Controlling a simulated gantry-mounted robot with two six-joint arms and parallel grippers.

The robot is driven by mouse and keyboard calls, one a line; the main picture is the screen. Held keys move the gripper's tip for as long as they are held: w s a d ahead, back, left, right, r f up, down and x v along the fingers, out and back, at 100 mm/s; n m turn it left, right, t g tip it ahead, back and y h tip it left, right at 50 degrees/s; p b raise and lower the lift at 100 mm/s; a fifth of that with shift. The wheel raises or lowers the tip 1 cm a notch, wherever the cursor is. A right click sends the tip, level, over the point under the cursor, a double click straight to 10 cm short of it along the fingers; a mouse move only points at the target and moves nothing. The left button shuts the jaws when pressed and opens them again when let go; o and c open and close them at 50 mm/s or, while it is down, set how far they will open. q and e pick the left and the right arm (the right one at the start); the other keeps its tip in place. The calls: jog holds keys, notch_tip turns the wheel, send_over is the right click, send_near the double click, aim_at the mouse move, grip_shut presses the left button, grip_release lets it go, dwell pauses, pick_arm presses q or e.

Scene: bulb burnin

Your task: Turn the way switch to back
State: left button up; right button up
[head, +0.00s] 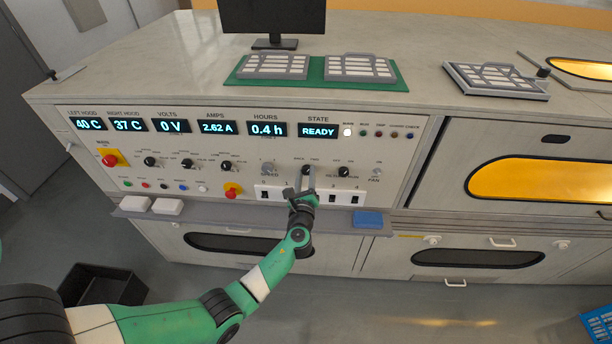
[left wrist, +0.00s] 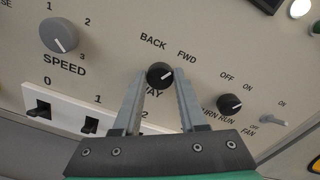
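The way switch (left wrist: 160,75) is a round black knob with a white pointer mark, below the printed words BACK and FWD. Its mark lies right of centre, toward the FWD side. In the head view the way switch (head: 306,169) is in the lower right part of the control panel. My left gripper (left wrist: 159,82) is open, with one grey finger on each side of the knob; a gap shows at the left finger. In the head view my left gripper (head: 304,182) reaches up to the panel. The WAY label is partly hidden by the fingers. My right gripper is not in view.
The speed knob (left wrist: 59,36) is left of the way switch, and the turn/run knob (left wrist: 230,104) is close on its right. A grey ledge (head: 230,214) with a blue block (head: 368,218) runs under the panel.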

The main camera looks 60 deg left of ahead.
pick_arm(q)
grip_shut()
jog(key=shift+n, duration=0.3)
jog(key=n+b, duration=0.4)
jog(key=n, duration=0.1)
jog(key=shift+f, duration=0.15)
jog(key=n+b, duration=0.2)
jog(key=n, duration=0.2)
jog(key=shift+n+b, duration=0.75)
jog(key=shift+n, duration=0.35)
jog(key=o, duration=0.7)
grip_release()
